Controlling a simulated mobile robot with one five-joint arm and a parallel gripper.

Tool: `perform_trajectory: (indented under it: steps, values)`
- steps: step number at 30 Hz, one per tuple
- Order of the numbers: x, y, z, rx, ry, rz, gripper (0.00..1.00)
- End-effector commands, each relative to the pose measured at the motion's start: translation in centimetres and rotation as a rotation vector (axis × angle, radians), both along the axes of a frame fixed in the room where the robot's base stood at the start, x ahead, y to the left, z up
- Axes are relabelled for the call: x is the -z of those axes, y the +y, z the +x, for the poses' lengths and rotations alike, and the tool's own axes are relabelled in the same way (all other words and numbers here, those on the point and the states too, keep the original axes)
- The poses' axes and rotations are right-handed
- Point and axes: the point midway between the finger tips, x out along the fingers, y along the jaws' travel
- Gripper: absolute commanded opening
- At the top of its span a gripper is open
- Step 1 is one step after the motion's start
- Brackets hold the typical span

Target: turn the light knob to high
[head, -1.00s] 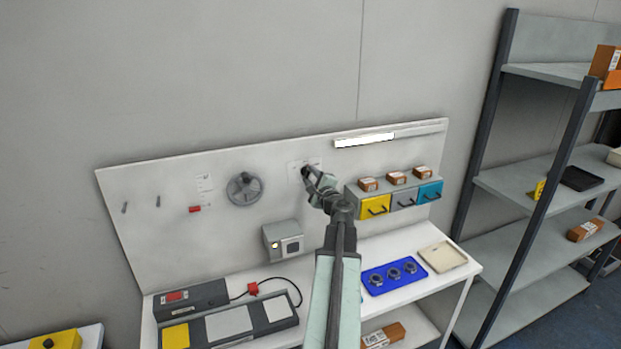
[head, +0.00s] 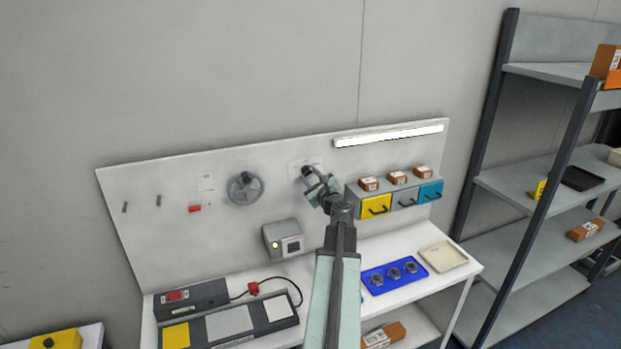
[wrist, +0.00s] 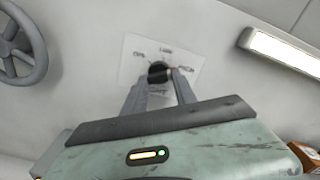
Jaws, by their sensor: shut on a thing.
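The light knob (head: 307,170) is a small dark round knob on a white label card on the pegboard-like back panel. In the wrist view the knob (wrist: 157,71) sits between the two fingers of my gripper (wrist: 160,80), which is shut on it. The card (wrist: 133,68) has words around the knob; the one at the right appears to read HIGH. A small reddish mark shows at the knob's right side, towards that word. The light bar (head: 388,136) on the panel is lit along its whole length; it also shows lit in the wrist view (wrist: 283,53).
A grey handwheel (head: 245,188) is left of the knob. Coloured drawers (head: 375,206) with small boxes on top stand close to the right of my gripper. A grey box (head: 283,239) is below. The bench holds a blue tray (head: 374,287) and a beige tray (head: 443,256).

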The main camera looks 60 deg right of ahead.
Motion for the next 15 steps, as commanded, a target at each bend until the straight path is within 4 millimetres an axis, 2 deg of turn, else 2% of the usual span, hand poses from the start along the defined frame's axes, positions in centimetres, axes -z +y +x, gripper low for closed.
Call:
perform_trajectory:
  steps: [13, 14, 15]
  values:
    - [0.14, 0.14, 0.02, -0.002, -0.002, 0.007, 0.00]
    - [0.14, 0.14, 0.02, -0.002, -0.002, 0.007, 0.36]
    - [0.14, 0.14, 0.01, -0.002, -0.002, 0.007, 0.47]
